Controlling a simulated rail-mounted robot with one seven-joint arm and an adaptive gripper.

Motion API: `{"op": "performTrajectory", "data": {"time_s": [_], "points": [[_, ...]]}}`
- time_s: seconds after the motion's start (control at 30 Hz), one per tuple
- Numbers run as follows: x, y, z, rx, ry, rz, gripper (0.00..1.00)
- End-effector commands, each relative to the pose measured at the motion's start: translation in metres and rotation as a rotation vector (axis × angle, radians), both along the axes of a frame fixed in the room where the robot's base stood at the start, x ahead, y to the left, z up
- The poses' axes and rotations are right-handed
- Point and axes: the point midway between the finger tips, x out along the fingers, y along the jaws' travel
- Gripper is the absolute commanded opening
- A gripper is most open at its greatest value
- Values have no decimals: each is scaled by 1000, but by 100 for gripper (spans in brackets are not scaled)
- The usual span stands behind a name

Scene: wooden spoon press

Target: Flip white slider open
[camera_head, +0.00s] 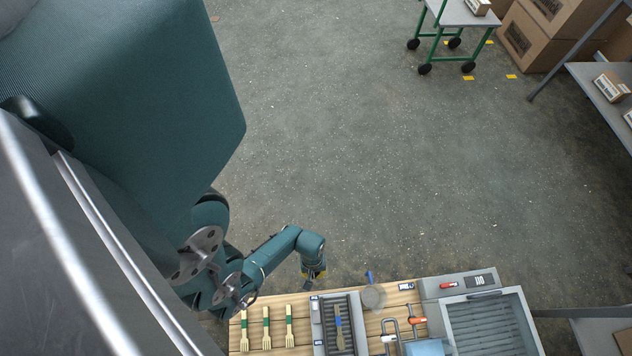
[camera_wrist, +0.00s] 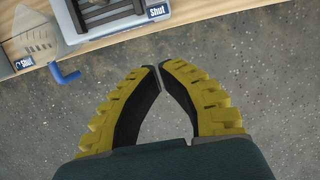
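My gripper (camera_head: 313,275) hangs over the floor just beyond the table's far edge, near the grey slatted unit (camera_head: 317,330). In the wrist view my gripper's yellow-backed fingers (camera_wrist: 159,68) come together at the tips, with nothing between them. The grey unit's corner, with a "Shut" label (camera_wrist: 157,11), is in the top of the wrist view, apart from the fingers. A pale, see-through fan-shaped piece (camera_wrist: 36,32) with a blue handle (camera_wrist: 64,74) is to its left. I cannot tell for sure which part is the white slider.
Several wooden forks with green bands (camera_head: 266,328) lie on the wooden table (camera_head: 300,305). Open floor lies beyond the table. A green-framed cart (camera_head: 441,33) is far off.

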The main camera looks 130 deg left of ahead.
Motion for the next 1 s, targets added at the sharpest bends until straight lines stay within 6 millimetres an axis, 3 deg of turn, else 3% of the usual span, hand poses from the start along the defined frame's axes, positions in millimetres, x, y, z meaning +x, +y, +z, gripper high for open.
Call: {"op": "performTrajectory", "data": {"time_s": [0.17,0.6,0.8,1.0], "points": [[2,-2,-12,0,0,-3,0],[18,-16,-107,1,0,-6,0],[39,-35,-99,3,0,-12,0],[47,-42,-97,2,1,-6,0]]}}
